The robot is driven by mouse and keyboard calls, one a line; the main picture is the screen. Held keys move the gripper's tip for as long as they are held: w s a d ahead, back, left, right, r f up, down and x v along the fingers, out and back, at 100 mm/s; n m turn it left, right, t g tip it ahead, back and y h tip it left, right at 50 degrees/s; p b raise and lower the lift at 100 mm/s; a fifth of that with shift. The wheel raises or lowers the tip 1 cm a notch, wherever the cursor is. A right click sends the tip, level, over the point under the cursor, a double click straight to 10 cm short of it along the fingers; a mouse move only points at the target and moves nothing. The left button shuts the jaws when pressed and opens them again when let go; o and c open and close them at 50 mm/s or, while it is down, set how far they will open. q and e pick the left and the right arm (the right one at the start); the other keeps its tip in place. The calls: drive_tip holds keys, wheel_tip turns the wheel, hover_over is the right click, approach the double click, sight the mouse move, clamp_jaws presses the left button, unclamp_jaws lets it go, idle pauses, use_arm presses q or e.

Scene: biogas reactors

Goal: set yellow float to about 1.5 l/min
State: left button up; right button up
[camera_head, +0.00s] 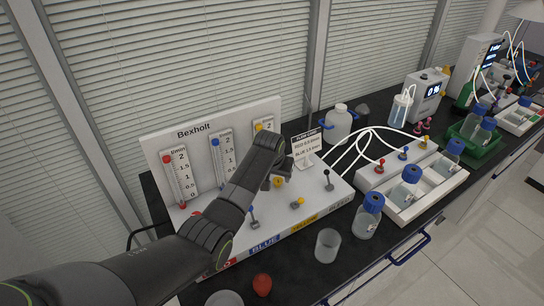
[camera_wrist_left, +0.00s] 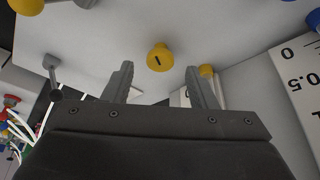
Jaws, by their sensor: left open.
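The Bexholt panel (camera_head: 205,125) carries three upright scale tubes with red, blue and yellow marks. In the yellow tube, a yellow piece (camera_head: 258,127) shows near the top beside the 2 mark; I cannot tell float from cap, and my arm hides the lower tube. My left gripper (camera_head: 281,172) is over the panel's base, near a yellow knob (camera_head: 278,182). In the left wrist view, the yellow knob (camera_wrist_left: 159,57) with a dark mark sits beyond and between the open fingers (camera_wrist_left: 158,80), apparently untouched. My right gripper is not in view.
A sign card (camera_head: 307,148) stands behind. A beaker (camera_head: 327,245), a red object (camera_head: 262,285) and a blue-capped bottle (camera_head: 368,215) are in front and right.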

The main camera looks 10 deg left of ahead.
use_arm(q)
drive_tip(key=b+v, duration=0.2)
drive_tip(key=v, duration=1.3)
